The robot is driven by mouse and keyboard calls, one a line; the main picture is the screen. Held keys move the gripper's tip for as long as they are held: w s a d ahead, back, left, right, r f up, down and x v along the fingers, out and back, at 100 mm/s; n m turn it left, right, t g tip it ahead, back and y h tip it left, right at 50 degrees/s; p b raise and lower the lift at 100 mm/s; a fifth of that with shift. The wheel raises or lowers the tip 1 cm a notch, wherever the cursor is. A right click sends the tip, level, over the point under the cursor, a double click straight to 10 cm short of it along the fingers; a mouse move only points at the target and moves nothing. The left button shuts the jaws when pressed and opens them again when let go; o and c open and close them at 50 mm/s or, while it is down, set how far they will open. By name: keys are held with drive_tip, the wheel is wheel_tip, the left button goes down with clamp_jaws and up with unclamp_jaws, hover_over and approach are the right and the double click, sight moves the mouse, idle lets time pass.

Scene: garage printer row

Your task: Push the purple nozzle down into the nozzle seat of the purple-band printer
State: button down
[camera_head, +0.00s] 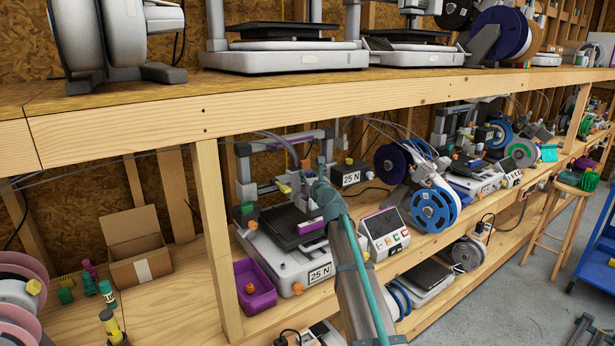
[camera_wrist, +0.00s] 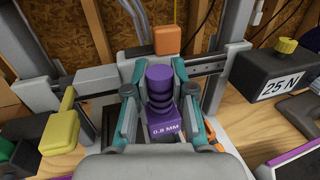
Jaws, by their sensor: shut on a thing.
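The purple nozzle (camera_wrist: 160,88), a ribbed piece with a "0.8 MM" label, stands between the teal and grey fingers of my gripper (camera_wrist: 158,78), which is shut on it. In the head view my gripper (camera_head: 322,188) is over the bed of the purple-band printer (camera_head: 312,226), near its print head, and the arm hides part of the printer. The nozzle's lower end and the nozzle seat are hidden, so I cannot tell whether they touch.
A yellow knob (camera_wrist: 62,128) is left of the gripper. An orange block (camera_wrist: 167,40) is behind it. A black "25 N" box (camera_wrist: 272,78) is at right. A purple bin (camera_head: 256,292) stands before the printer; the upper shelf (camera_head: 200,107) runs above.

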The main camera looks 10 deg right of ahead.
drive_tip(key=shift+f+b, duration=1.65)
drive_tip(key=shift+f, duration=0.65)
drive_tip(key=c, duration=0.9)
unclamp_jaws()
drive_tip(key=s, duration=0.4)
drive_tip(key=s+d, duration=0.1)
drive_tip(key=s, duration=0.3)
drive_tip(key=s+d, duration=0.1)
drive_tip(key=s, duration=0.2)
drive_tip(key=shift+s, duration=0.4)
